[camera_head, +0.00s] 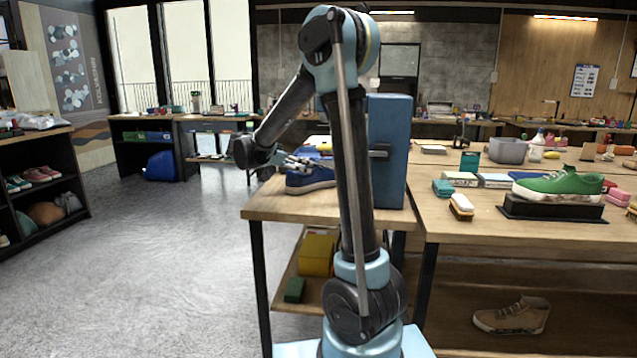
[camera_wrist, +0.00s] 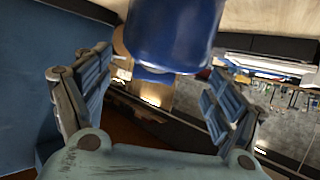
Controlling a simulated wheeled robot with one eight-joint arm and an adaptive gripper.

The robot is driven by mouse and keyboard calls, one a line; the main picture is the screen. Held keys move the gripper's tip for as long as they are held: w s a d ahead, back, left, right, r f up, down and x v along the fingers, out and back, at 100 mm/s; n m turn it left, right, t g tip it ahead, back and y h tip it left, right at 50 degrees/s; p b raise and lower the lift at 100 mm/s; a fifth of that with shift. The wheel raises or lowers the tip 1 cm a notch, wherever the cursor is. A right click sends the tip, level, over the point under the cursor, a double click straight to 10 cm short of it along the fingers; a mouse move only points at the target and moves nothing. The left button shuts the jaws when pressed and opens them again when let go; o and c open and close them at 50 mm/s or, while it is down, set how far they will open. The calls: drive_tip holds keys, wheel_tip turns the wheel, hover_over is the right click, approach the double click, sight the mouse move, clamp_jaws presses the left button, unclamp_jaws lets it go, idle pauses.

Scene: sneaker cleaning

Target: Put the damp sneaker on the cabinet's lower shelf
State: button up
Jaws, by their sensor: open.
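A blue sneaker (camera_head: 312,181) with a pale sole sits on the near wooden table, left of the arm and partly hidden behind my gripper. I cannot tell whether it is damp. My gripper (camera_head: 298,163) is open, at or just above the sneaker. In the wrist view, my gripper's fingers (camera_wrist: 157,68) stand wide apart, with a blue rounded shape (camera_wrist: 175,32) between and beyond them, probably the sneaker; contact is not visible. A blue upright cabinet (camera_head: 391,135) with a handle stands just right of the sneaker, partly hidden by my arm; its inside and shelves are not visible.
A green sneaker (camera_head: 560,184) sits on a black stand on the right table, among brushes and boxes. A tan shoe (camera_head: 512,316) lies below. A yellow box (camera_head: 317,254) is under the near table. A dark shoe rack (camera_head: 40,231) stands far left; floor between is clear.

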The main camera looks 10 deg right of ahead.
sight(315, 169)
drive_tip(key=shift+x, duration=3.95)
drive_tip(key=shift+s+f, duration=0.1)
drive_tip(key=shift+s, duration=0.05)
drive_tip(key=c, duration=1.6)
drive_tip(key=shift+o, duration=0.2)
